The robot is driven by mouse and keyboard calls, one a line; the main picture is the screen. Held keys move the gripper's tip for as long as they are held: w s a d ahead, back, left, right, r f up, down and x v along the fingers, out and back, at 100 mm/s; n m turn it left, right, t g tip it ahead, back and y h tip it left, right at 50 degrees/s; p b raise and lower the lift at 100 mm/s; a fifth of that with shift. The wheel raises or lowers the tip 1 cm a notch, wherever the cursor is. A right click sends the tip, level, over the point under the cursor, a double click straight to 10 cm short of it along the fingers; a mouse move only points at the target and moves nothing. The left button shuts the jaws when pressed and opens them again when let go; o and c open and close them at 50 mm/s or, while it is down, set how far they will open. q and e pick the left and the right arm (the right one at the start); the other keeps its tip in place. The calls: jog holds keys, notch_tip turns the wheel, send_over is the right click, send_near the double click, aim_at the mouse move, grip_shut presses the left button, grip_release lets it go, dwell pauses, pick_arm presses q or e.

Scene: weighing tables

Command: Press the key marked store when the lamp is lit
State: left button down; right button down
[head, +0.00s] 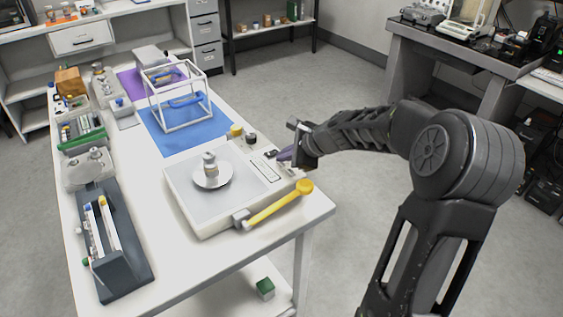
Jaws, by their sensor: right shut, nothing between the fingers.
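A white balance (188,212) sits on the near part of the white table. A metal weight (209,162) stands on its round pan (212,182). A panel strip (265,171) runs along the right side of the balance. My right gripper (284,155) is shut and empty, its fingertips at the far right end of this panel. I cannot tell whether the tips touch a key. The gripper hides part of the panel, and key markings are too small to read. I cannot make out a lamp or whether one is lit. My left gripper is out of view.
A white open frame (182,105) stands on a blue mat (217,128). A dark rack (124,271) fills the left front.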

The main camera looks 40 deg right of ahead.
aim_at(284, 164)
jog(key=shift+r+p, duration=0.6)
jog(key=shift+r, duration=0.15)
notch_tip(284, 164, up, 5)
jog(key=p, duration=0.4)
jog(key=shift+p, duration=0.3)
dwell(0.5)
